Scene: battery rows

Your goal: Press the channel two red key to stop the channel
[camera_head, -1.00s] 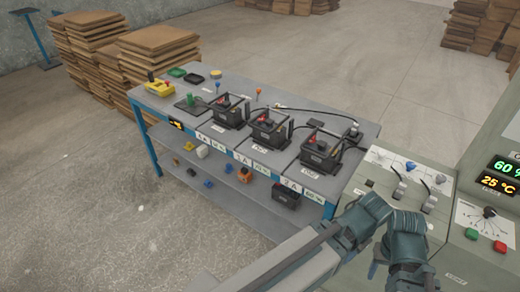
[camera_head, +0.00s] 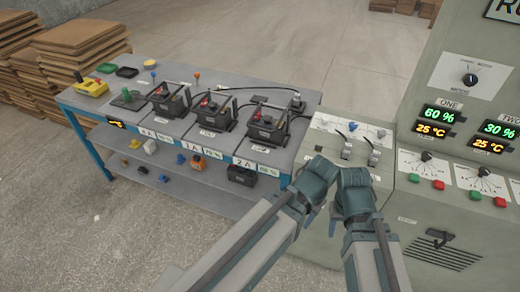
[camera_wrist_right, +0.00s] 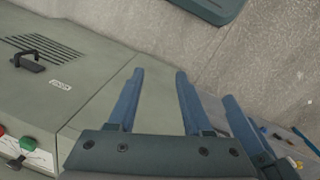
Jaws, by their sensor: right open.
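In the head view, the channel two red key (camera_head: 500,202) is a small red button at the right edge of the grey cabinet, right of the channel two green key (camera_head: 475,195). It lies under the TWO display (camera_head: 497,130), which reads 30 %. My right gripper (camera_head: 345,205) is left of the cabinet keys and well apart from them. In the right wrist view its two fingers (camera_wrist_right: 160,72) are spread with nothing between them. My left gripper (camera_head: 312,190) is close beside it; its jaw opening is not clear.
Channel one has its own red key (camera_head: 438,185) and green key (camera_head: 414,178), nearer my grippers. A vent (camera_head: 442,252) with a handle is below. The bench (camera_head: 225,165) at left carries several batteries and cables. A low panel with switches (camera_head: 350,140) stands between bench and cabinet.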

